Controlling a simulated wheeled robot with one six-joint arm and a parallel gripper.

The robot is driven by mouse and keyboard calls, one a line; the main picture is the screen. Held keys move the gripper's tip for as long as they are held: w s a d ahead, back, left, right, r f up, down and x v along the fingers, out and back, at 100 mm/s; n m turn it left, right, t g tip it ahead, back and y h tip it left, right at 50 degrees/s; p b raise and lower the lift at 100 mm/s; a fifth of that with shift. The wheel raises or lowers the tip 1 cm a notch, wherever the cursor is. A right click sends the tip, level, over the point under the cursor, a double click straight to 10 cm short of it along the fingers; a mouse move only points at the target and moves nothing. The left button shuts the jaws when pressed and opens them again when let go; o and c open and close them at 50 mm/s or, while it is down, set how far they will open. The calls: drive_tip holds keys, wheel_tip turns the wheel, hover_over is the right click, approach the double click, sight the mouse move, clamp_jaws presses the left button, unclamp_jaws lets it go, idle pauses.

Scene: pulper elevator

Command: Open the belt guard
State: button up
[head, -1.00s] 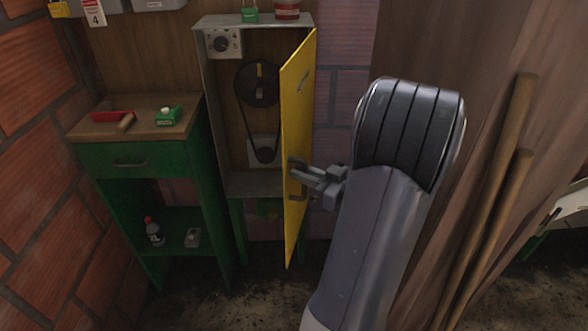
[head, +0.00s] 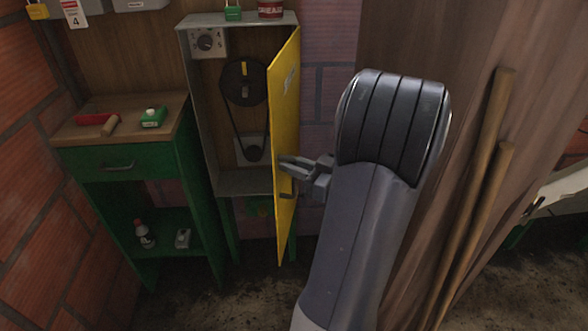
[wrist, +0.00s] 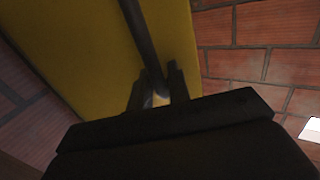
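The belt guard is a tall yellow door (head: 285,120) on the right side of a grey metal cabinet. It stands swung well outward, showing the pulleys and belt (head: 250,110) inside. Its dark handle (head: 287,195) is on the outer face near the free edge. In the wrist view the handle bar (wrist: 140,40) runs down between my fingertips, with the yellow door (wrist: 80,50) behind. My gripper (head: 287,164) is at the handle's upper part, and its two fingers (wrist: 157,90) look spread on either side of the bar. Firm contact cannot be made out.
A green workbench (head: 120,160) with a red-headed tool and small green box stands left of the cabinet. A brown partition with wooden poles (head: 480,190) is close on my arm's right. A brick wall (head: 30,180) bounds the left. The dark floor before the cabinet looks clear.

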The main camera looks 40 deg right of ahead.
sight(278, 130)
wheel_tip(278, 130, up, 9)
drive_tip(key=shift+s+a+f+p, duration=0.1)
drive_tip(key=shift+f+p, duration=0.05)
drive_tip(key=shift+p, duration=0.9)
drive_tip(key=shift+f, duration=0.15)
drive_tip(key=shift+c, duration=0.4)
